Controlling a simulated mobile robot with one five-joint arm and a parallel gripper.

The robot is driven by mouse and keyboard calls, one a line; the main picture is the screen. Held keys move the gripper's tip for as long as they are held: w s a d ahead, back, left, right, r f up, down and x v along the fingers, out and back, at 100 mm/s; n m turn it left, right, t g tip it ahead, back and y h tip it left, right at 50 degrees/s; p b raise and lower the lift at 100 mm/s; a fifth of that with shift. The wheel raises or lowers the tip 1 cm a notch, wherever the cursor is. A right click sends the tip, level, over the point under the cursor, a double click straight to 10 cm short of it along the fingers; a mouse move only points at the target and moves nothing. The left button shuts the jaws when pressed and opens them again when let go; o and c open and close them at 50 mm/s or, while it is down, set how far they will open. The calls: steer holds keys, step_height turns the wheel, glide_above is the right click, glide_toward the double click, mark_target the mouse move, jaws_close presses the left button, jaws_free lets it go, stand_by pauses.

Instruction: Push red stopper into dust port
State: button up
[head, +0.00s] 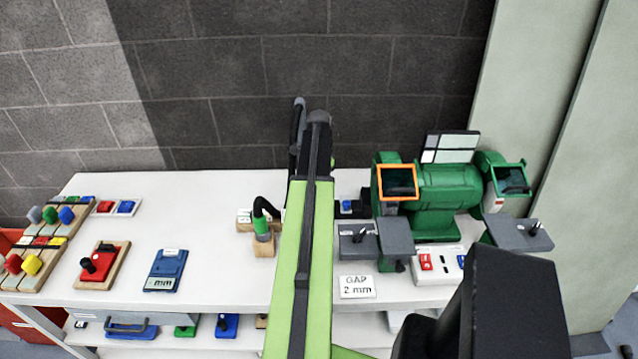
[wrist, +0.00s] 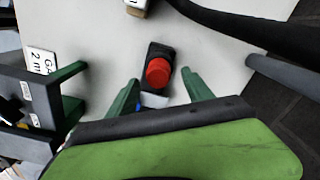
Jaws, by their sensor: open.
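The red stopper (wrist: 158,72) shows in the wrist view as a round red knob on a black block (wrist: 161,52) on the white bench. A pale label (wrist: 154,101) and a bit of blue lie at the block's near end. My gripper (wrist: 160,78) is open, with one green finger on each side of the stopper and a gap on both sides. I cannot tell its height above the stopper. In the head view my arm hides the stopper and gripper. I cannot make out the dust port for certain.
A green bench grinder (head: 445,188) stands right of my arm, near a "GAP 2 mm" card (head: 357,287). A green-and-black hose piece (head: 262,228) stands left of my arm. A blue device (head: 165,270) and a wooden board (head: 100,268) lie further left, with bare bench between.

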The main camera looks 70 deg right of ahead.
step_height(320, 180, up, 15)
steer(key=p, duration=1.3)
steer(key=shift+w+f, duration=0.1)
